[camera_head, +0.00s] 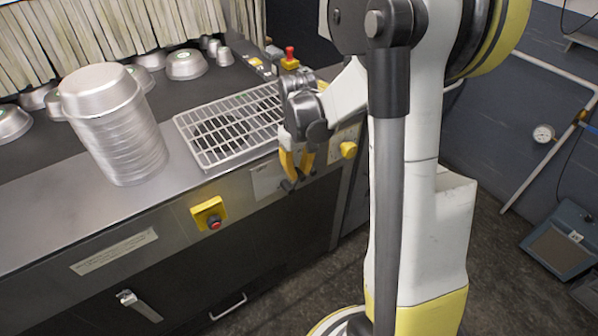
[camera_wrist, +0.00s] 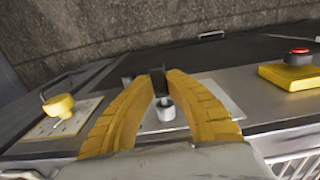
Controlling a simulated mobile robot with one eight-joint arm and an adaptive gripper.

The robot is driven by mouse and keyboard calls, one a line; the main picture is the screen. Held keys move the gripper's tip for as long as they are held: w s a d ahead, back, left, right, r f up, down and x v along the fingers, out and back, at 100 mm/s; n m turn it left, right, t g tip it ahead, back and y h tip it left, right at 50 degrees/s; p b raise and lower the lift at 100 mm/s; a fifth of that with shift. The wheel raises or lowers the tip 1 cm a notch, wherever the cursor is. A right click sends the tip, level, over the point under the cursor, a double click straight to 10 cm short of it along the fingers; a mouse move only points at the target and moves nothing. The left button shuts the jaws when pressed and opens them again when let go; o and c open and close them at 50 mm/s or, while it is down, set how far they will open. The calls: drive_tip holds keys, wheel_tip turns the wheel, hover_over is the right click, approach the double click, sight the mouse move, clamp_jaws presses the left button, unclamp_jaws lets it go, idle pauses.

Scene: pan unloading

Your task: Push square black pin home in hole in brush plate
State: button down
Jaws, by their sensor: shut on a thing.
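My gripper (camera_wrist: 160,78) is shut on the square black pin (camera_wrist: 157,84), which shows as a dark block between the yellow fingertips in the wrist view. In the head view my gripper (camera_head: 293,184) hangs in front of the counter's front panel, with a dark end at its tips. The pale brush plate (camera_head: 266,181) is on that panel just left of the fingers; it also shows in the wrist view (camera_wrist: 222,100), partly behind the fingers. A small grey cylinder (camera_wrist: 166,110) stands out between the fingers. I cannot make out the hole or whether the pin is in it.
A yellow knob (camera_head: 348,150) is right of my gripper on the panel. A red button on a yellow box (camera_head: 208,214) is to the left. A white wire rack (camera_head: 226,132) and stacked metal pans (camera_head: 120,135) stand on the counter above. Floor in front is clear.

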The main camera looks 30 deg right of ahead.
drive_tip(key=shift+w, duration=0.7)
idle(0.3)
drive_tip(key=c, duration=1.4)
unclamp_jaws()
drive_tip(key=shift+r, duration=0.1)
wheel_tip(320, 180, up, 12)
drive_tip(key=shift+f, duration=0.1)
drive_tip(key=shift+a, duration=0.1)
